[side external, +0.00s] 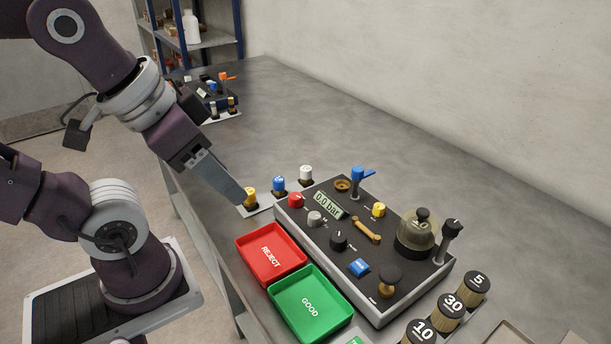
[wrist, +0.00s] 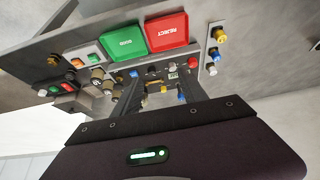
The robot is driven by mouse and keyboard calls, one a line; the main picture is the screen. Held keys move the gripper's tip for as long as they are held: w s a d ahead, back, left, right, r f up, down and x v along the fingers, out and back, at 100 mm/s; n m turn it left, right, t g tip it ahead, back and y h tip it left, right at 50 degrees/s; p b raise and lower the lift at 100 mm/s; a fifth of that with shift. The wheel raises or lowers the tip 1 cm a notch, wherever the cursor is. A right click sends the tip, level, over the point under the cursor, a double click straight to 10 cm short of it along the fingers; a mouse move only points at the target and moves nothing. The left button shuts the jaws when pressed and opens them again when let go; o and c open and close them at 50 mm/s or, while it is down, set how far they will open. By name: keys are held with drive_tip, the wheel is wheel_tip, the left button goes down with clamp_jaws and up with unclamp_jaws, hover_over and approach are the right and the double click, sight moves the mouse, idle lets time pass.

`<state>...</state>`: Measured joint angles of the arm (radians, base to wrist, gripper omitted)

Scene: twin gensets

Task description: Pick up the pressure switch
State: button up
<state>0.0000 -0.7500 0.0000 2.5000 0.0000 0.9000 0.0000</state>
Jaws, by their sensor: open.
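No part carries a readable pressure switch label, so I cannot tell which one it is. A yellow-capped part (side external: 250,196), a blue-capped part (side external: 279,184) and a white-capped part (side external: 306,174) stand upright in a row beside the dark panel (side external: 325,266). The wrist view shows the yellow (wrist: 221,36), blue (wrist: 214,55) and white (wrist: 212,70) caps right of my fingers. My gripper (side external: 240,202) is open and empty; in the side view its tip overlaps the area just left of the yellow-capped part. In the wrist view my gripper (wrist: 160,94) has the panel's controls beyond its spread fingers.
A red REJECT tray (side external: 271,254) and a green GOOD tray (side external: 310,304) lie in front of the panel. Weights marked 10, 30 and 5 (side external: 450,305) stand at the right. A second panel (side external: 212,92) is at the back. The table behind the panel is clear.

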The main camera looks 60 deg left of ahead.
drive_tip(key=m+g+y, duration=0.1)
drive_tip(key=m+g, duration=0.4)
drive_tip(key=m, duration=1.5)
hover_over(306, 168)
drive_tip(key=f, duration=1.3)
drive_tip(key=shift+d+f, duration=0.25)
drive_tip(key=shift+f, duration=0.1)
drive_tip(key=f, duration=0.6)
drive_tip(key=shift+a+f, duration=0.2)
drive_tip(key=shift+f, duration=0.55)
drive_tip(key=shift+r, duration=0.1)
clamp_jaws()
